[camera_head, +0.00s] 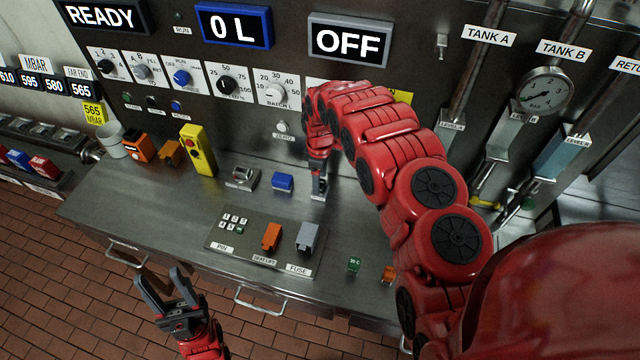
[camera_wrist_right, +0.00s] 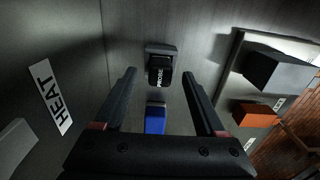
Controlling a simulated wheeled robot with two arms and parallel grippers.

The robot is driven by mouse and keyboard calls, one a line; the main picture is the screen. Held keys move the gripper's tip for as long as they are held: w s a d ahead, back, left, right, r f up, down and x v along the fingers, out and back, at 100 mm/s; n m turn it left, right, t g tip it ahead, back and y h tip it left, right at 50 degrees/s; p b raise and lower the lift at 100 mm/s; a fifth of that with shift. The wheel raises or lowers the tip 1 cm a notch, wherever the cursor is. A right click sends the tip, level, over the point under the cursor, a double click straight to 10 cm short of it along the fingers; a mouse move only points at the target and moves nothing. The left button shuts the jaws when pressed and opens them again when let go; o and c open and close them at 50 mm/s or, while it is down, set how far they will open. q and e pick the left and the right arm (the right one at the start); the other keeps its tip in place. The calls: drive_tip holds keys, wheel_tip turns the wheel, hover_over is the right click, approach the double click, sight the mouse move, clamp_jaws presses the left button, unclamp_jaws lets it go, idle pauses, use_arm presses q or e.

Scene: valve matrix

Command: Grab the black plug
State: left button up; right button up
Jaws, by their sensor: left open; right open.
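The black plug (camera_wrist_right: 160,72), marked PROBE, shows in the right wrist view. It sits in a grey socket (camera_wrist_right: 160,49) on the steel surface. My right gripper (camera_wrist_right: 159,80) is open. In this view its two fingertips flank the plug, with gaps on both sides; I cannot tell how far above it they are. In the head view my right gripper (camera_head: 318,190) points down at the bench just right of the blue block, and the plug is hidden there. My left gripper (camera_head: 165,290) is open and empty, off the front of the bench.
A blue block (camera_head: 283,183) stands close beside the right gripper. A small panel holds an orange block (camera_head: 271,237) and a grey block (camera_head: 309,237) in front. A yellow button box (camera_head: 198,150) stands left. The upright control panel rises behind.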

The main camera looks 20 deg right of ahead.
drive_tip(key=shift+f, duration=1.15)
clamp_jaws()
